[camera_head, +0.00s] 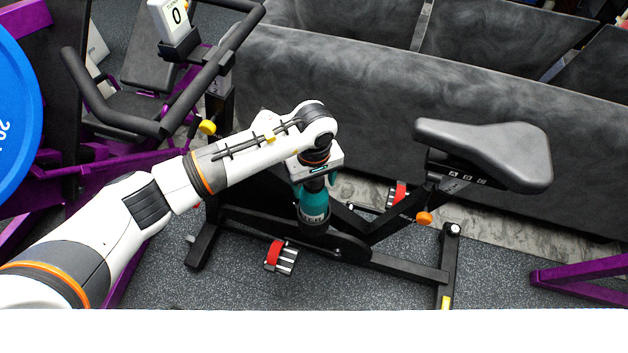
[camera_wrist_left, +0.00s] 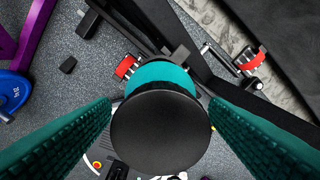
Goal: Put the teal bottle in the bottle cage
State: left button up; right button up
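The teal bottle (camera_head: 314,208) with dark lettering is upright below my left gripper (camera_head: 314,190), over the black frame of the exercise bike. In the left wrist view the bottle's round black lid (camera_wrist_left: 160,132) faces the camera, with a strip of teal body (camera_wrist_left: 160,72) behind it. The two teal fingers of my left gripper (camera_wrist_left: 160,110) lie against opposite sides of the bottle's top. I cannot make out the bottle cage; the bottle and gripper cover that part of the frame. My right gripper is not in view.
The bike has a grey saddle (camera_head: 490,152) at right, handlebars (camera_head: 165,110) at upper left and red-strapped pedals (camera_head: 282,256) beside the frame. Grey padded panels (camera_head: 370,95) stand behind it. Purple rack bars (camera_head: 100,170) and a blue weight plate (camera_head: 18,115) are at left.

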pick_arm(q)
jog(key=shift+r+p, duration=0.25)
jog(key=shift+p, duration=0.05)
notch_tip(320, 180, up, 12)
jog(key=p, duration=0.5)
jog(key=shift+f, duration=0.15)
